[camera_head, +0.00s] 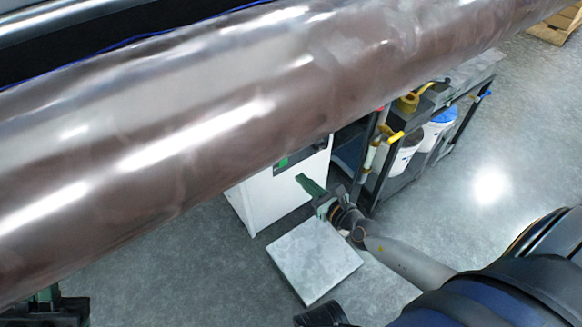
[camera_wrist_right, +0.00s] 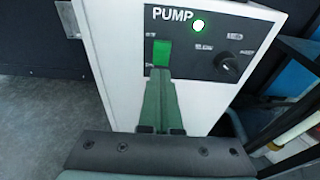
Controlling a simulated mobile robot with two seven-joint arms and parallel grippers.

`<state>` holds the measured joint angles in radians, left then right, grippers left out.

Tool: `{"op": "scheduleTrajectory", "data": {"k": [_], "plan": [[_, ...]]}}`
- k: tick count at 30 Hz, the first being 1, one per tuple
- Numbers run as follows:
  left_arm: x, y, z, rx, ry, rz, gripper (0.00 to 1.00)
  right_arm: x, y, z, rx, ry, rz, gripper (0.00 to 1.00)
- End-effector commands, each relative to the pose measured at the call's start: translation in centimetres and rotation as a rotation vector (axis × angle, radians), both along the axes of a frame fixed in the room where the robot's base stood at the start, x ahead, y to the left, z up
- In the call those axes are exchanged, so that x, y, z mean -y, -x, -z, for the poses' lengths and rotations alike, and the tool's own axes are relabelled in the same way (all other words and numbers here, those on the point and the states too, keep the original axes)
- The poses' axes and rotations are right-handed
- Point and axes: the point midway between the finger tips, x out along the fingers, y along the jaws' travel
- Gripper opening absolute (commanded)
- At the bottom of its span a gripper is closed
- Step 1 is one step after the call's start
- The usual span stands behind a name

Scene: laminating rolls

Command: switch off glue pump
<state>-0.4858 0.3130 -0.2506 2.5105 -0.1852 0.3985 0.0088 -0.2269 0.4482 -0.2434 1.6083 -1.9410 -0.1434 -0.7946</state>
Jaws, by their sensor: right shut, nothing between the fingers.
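The glue pump is a white cabinet (camera_head: 262,205) below the large roll in the head view. In the right wrist view its dark panel (camera_wrist_right: 205,68) reads PUMP and carries a bright lamp with a green rim (camera_wrist_right: 198,25), a green switch (camera_wrist_right: 161,53) and a black knob (camera_wrist_right: 229,67). My right gripper (camera_head: 302,178) is shut and empty. In the right wrist view its fingertips (camera_wrist_right: 160,74) overlap the lower part of the switch; I cannot tell whether they touch it. A dark and green part at the lower left of the head view looks like my left gripper (camera_head: 46,300), mostly cut off.
A large shiny brown roll (camera_head: 200,120) crosses the head view above the cabinet. A pale square plate (camera_head: 314,262) is below my right gripper. A dark shelf cart (camera_head: 440,130) with buckets (camera_head: 437,122) stands right of the cabinet.

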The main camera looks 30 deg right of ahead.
Motion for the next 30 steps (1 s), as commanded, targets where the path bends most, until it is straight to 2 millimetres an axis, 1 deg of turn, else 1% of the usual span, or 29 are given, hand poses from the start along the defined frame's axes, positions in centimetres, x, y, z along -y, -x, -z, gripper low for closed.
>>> {"op": "scheduleTrajectory", "data": {"k": [1,3,6,9,12,16,26,30], "plan": [[0.0,0.0,0.5,0.000,-0.002,0.000,0.00,-0.1,-1.2,0.3,0.005,-0.001,0.002,0.00],[0.1,0.0,0.8,-0.001,-0.004,-0.002,0.00,-0.3,-2.4,0.5,0.003,-0.002,0.002,0.00],[0.1,0.0,0.7,-0.003,-0.006,-0.002,0.00,-0.5,-4.0,0.1,0.004,-0.002,0.002,0.00],[0.1,0.0,0.9,-0.003,-0.007,-0.002,0.00,-0.7,-5.1,0.1,0.003,-0.001,0.001,0.00],[0.1,0.0,1.0,-0.004,-0.007,-0.002,0.00,-0.8,-5.8,0.0,0.001,-0.002,0.001,0.00],[0.2,-0.1,1.0,-0.005,-0.007,-0.002,0.00,-0.8,-6.1,0.0,0.000,0.000,0.000,0.00],[0.1,-0.1,0.9,-0.006,-0.002,-0.004,0.00,-0.8,-6.1,-0.1,-0.001,0.000,0.000,0.00],[0.1,-0.1,0.5,-0.007,0.003,-0.004,0.00,-0.2,-6.2,-0.2,-0.012,0.004,0.000,0.00]]}}
